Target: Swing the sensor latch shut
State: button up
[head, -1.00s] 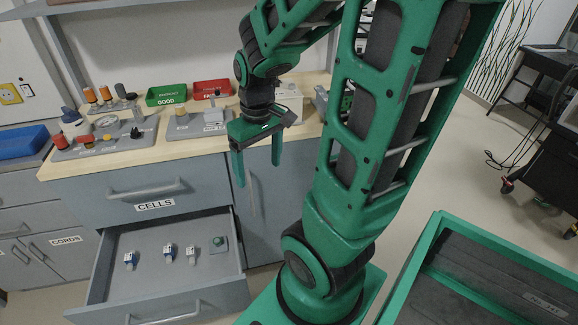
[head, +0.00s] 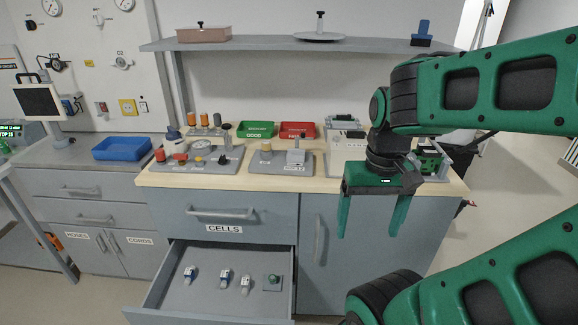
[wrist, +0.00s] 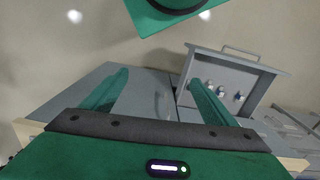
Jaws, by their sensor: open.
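I cannot make out the sensor latch for certain. A pale ventilator-like unit (head: 346,142) stands on the right of the wooden bench, partly hidden behind my gripper and arm. A grey plate (head: 262,170) to its left carries a yellow-topped knob (head: 266,147) and a small light block with a dark upright pin (head: 296,155). My gripper (head: 372,215) is open and empty, its two green fingers pointing down in front of the bench's right part. In the wrist view the fingers (wrist: 158,80) are spread with nothing between them.
The open CELLS drawer (head: 160,296) holds several small cells and juts out below the bench, left of my gripper. It also shows in the wrist view (wrist: 268,66). Green (head: 256,130) and red (head: 297,131) bins stand at the back. A shelf (head: 300,43) hangs above.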

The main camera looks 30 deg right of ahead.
aim_at(302, 136)
jog(key=z, duration=1)
jog(key=k, duration=0.7)
jog(key=u, duration=0.55)
jog(key=i, duration=1)
